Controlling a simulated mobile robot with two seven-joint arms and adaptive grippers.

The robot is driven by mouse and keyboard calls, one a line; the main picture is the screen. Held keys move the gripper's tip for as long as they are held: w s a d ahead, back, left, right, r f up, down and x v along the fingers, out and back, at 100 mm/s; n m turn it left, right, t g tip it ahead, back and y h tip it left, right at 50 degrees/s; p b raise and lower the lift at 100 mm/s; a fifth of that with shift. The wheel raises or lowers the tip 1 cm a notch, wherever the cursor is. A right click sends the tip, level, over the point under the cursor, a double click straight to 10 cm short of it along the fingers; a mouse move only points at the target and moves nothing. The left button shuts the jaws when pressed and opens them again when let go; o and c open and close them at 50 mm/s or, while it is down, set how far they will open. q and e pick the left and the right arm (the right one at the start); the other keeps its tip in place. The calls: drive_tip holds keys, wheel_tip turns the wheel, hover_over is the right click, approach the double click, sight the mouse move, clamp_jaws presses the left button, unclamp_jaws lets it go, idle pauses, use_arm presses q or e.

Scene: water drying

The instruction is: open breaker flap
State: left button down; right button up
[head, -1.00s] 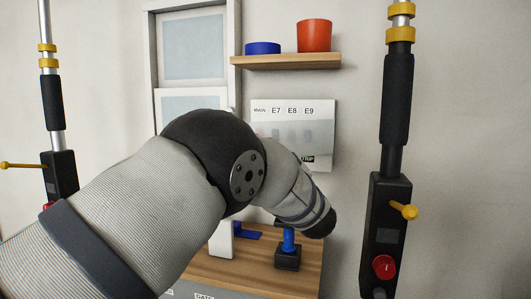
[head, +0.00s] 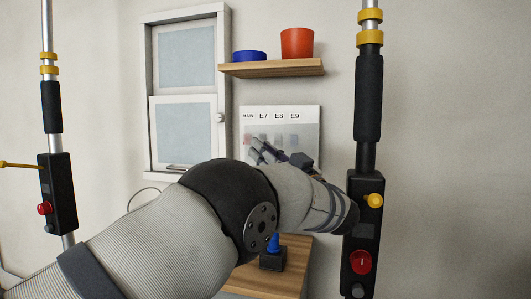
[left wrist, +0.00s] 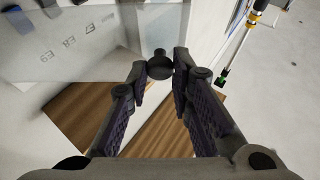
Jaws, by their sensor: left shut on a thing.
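The breaker panel (head: 300,112) is a pale box on the wall marked MAIN, E7, E8 and E9, with a pale see-through flap (head: 308,137) over its lower part. It also shows tilted in the left wrist view (left wrist: 45,80). My left gripper (head: 262,152) is in front of the panel, with its fingers pointing up and left. In the left wrist view its fingertips (left wrist: 160,70) are closed around a small dark round knob (left wrist: 160,64). I cannot tell how far the flap stands open. The gripper and arm hide the panel's lower edge. My right gripper is out of view.
A wooden shelf (head: 285,68) with a blue dish (head: 249,56) and a red pot (head: 297,43) is above. A wooden counter (head: 292,285) holds a blue-topped switch (head: 273,255) below. Black poles with red buttons stand at left (head: 55,190) and right (head: 362,225).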

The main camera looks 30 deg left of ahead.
use_arm(q)
drive_tip(key=shift+a, duration=0.1)
drive_tip(key=c, duration=1.4)
unclamp_jaws()
drive_tip(key=shift+c, duration=0.2)
drive_tip(key=v, duration=1.2)
